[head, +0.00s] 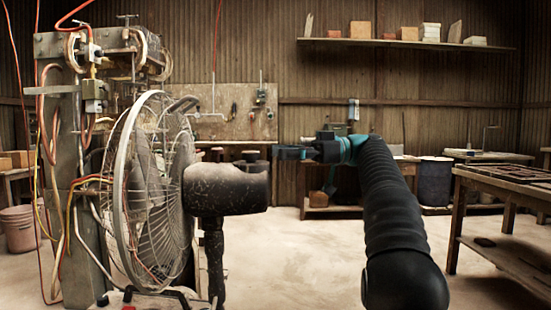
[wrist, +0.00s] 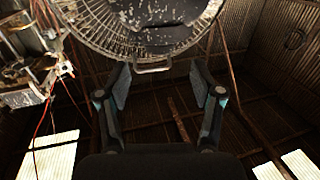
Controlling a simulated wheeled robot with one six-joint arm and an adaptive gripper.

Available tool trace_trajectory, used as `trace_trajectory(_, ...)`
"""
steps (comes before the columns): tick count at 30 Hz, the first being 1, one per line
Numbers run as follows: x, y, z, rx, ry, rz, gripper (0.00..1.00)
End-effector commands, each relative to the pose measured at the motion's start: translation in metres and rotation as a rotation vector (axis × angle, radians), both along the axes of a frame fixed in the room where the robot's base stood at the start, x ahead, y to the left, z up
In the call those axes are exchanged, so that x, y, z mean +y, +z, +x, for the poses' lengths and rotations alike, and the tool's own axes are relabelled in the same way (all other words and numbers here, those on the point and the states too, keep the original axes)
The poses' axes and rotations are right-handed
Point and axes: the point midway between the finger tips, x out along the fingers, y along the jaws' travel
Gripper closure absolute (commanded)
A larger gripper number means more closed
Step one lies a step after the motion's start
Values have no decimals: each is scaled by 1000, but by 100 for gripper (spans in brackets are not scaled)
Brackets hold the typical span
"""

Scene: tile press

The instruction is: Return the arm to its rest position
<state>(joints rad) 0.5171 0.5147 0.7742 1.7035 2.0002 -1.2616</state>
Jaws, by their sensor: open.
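My gripper (head: 285,152) is held out in mid-air in the head view, pointing left toward the pedestal fan (head: 150,190). My black, ribbed arm rises from the lower right to it. In the wrist view my gripper (wrist: 160,88) has its two fingers spread wide, with nothing between them. The fan's wire cage (wrist: 140,35) fills the top of the wrist view, beyond the fingertips. In the head view there is a gap between the gripper and the fan's dark motor housing (head: 226,188).
The tile press (head: 62,150) with loose cables stands at the left, behind the fan. A wooden table (head: 500,200) is at the right. A wall shelf (head: 390,43) holds boxes. A dark blue barrel (head: 435,182) stands at the back. The floor (head: 300,265) between fan and arm is clear.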

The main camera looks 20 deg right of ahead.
Motion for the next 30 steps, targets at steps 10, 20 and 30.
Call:
trace_trajectory(10,-2,-4,19,183,-84,9,34)
trace_trajectory(20,-30,-147,85,922,-529,-57,34)
trace_trajectory(30,-7,-273,2,1362,-1018,-304,34)
